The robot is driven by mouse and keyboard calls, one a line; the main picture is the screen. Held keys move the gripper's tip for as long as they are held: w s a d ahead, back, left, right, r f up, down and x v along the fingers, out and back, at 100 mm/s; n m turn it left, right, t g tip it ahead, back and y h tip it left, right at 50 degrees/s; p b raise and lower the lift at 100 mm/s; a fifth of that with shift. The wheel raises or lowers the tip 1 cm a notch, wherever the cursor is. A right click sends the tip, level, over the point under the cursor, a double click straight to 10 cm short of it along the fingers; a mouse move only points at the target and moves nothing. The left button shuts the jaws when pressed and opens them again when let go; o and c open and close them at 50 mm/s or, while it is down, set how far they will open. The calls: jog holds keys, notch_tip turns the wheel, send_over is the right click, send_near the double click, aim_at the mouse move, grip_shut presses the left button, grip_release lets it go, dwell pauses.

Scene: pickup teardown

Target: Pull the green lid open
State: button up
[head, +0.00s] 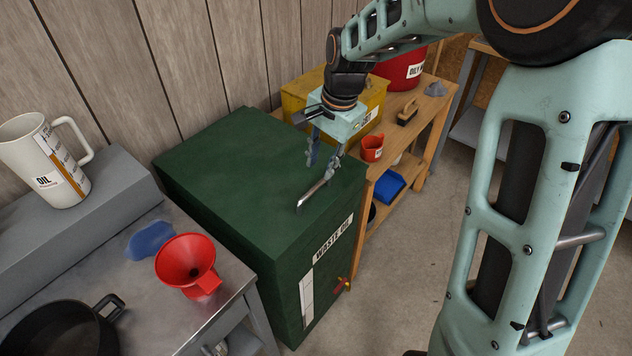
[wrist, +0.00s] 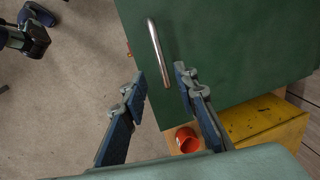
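The green lid (head: 235,175) is the flat top of a green box labelled "WASTE OIL" (head: 333,239) and lies level, shut. A metal bar handle (head: 313,195) is fixed near its right edge. In the wrist view the handle (wrist: 155,45) runs along the edge of the green lid (wrist: 225,50). My gripper (head: 322,166) is above the lid by the far end of the handle. In the wrist view my gripper (wrist: 159,78) is open and empty, with the near end of the handle appearing between its fingertips. I cannot tell exactly how high the fingers are above it.
A metal bench at the left holds a red funnel (head: 187,262), a black pan (head: 65,328) and an oil jug (head: 45,160). Behind the lid, a wooden shelf carries a yellow box (head: 300,92), a small red cup (head: 372,148) and a red bin (head: 402,70). Floor (head: 400,260) is clear at right.

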aim_at(315, 187)
jog(key=f, duration=0.5)
jog(key=w+a+f, duration=0.1)
jog(key=f, duration=0.1)
jog(key=shift+a+f, duration=0.1)
jog(key=shift+f, duration=0.25)
jog(key=shift+c, duration=0.3)
grip_shut()
